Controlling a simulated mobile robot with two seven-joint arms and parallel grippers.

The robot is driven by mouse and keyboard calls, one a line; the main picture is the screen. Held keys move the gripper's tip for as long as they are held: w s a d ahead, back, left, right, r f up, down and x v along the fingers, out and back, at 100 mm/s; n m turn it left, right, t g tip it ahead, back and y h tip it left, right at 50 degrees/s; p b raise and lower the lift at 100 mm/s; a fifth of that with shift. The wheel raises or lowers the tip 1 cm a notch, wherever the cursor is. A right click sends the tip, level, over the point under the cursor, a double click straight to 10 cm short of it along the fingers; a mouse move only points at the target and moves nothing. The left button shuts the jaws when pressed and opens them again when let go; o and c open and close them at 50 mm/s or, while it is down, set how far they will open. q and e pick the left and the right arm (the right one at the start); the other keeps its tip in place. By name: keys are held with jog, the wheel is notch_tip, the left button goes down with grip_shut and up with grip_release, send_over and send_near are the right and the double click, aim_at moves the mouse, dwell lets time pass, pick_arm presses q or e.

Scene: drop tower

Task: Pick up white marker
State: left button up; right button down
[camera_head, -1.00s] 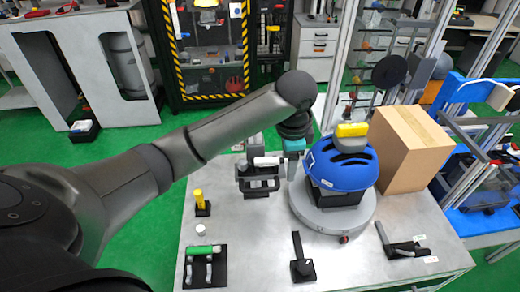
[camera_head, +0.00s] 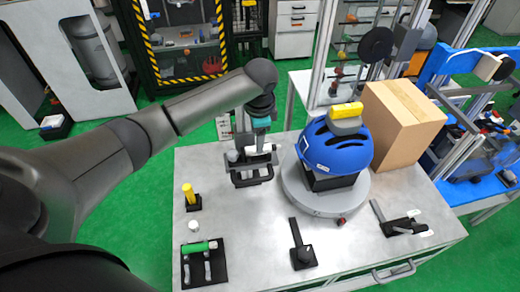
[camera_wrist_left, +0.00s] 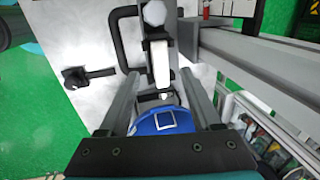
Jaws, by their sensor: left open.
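The white marker (camera_head: 265,148) lies across the top of a black holder (camera_head: 250,178) at the back left of the metal table. In the left wrist view the white marker (camera_wrist_left: 160,62) shows as a pale bar with dark holder parts around its ends. My left gripper (camera_head: 260,137) comes down from above, just at the holder. In the wrist view its two fingers (camera_wrist_left: 159,80) are apart, one on each side of the line to the marker, and not closed on it. Contact cannot be told. My right gripper is not in view.
A blue helmet (camera_head: 338,148) with a yellow block (camera_head: 346,110) sits on a round grey turntable (camera_head: 300,195) right of the holder. A cardboard box (camera_head: 402,125) stands behind it. A yellow cylinder (camera_head: 188,193) and a black tray with a green cylinder (camera_head: 197,246) are at the left.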

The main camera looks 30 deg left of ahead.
aim_at(254, 149)
pick_arm(q)
jog(key=f, duration=0.2)
jog(key=a+f, duration=0.1)
jog(key=f, duration=0.2)
jog(key=shift+w+a, duration=0.15)
jog(key=shift+w, duration=0.05)
grip_shut()
dwell(0.3)
